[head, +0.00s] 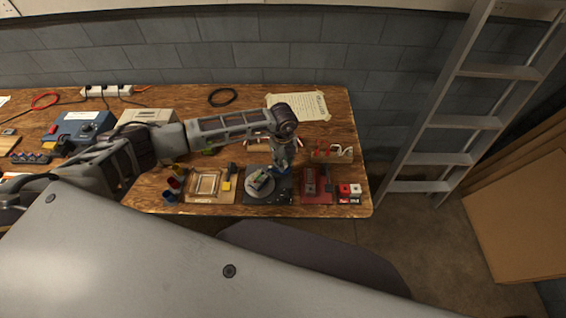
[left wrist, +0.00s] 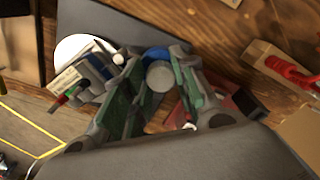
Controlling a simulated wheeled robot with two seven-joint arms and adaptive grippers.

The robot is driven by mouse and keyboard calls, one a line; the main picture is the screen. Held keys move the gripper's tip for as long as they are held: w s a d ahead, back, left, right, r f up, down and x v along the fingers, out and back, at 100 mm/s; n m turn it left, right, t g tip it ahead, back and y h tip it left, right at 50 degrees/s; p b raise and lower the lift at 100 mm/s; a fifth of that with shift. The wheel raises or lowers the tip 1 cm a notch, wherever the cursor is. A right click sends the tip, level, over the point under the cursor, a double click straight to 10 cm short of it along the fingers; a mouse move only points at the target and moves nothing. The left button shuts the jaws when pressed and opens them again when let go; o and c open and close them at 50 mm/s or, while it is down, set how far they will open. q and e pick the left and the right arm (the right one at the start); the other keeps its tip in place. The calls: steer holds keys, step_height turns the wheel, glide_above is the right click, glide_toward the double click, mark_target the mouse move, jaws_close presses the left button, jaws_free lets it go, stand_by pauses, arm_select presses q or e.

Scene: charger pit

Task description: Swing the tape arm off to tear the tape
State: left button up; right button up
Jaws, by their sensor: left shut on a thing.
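My left gripper (head: 280,165) reaches down over the dark plate (head: 282,194) near the table's front edge. In the left wrist view its green-padded fingers (left wrist: 160,92) are closed around a blue part with a round grey end (left wrist: 160,76), which I take to be the tape arm. The fingers hide much of it. Beside it, on the same plate, a pale round disc (head: 254,188) carries a small wired pack, also seen in the left wrist view (left wrist: 85,78). I cannot make out the tape itself. My right gripper is not in view.
A wooden tray (head: 210,199) lies left of the plate and a red tray (head: 321,196) right of it. Red and white blocks (head: 349,192) sit at the right corner. A wooden holder with red-handled tools (head: 331,154) stands behind. A paper sheet (head: 299,106) lies at the back.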

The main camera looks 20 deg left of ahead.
mark_target(284, 163)
arm_select(q)
steer(key=m+b, duration=0.2)
steer(key=m, duration=0.3)
steer(key=shift+w+d+m+b, duration=0.1)
steer(key=shift+m+b, duration=0.3)
steer(key=shift+r, duration=0.1)
stand_by(0.3)
steer(key=o, duration=1)
steer(key=shift+r, duration=0.5)
step_height(284, 163, up, 11)
steer(key=shift+f, duration=0.1)
stand_by(0.4)
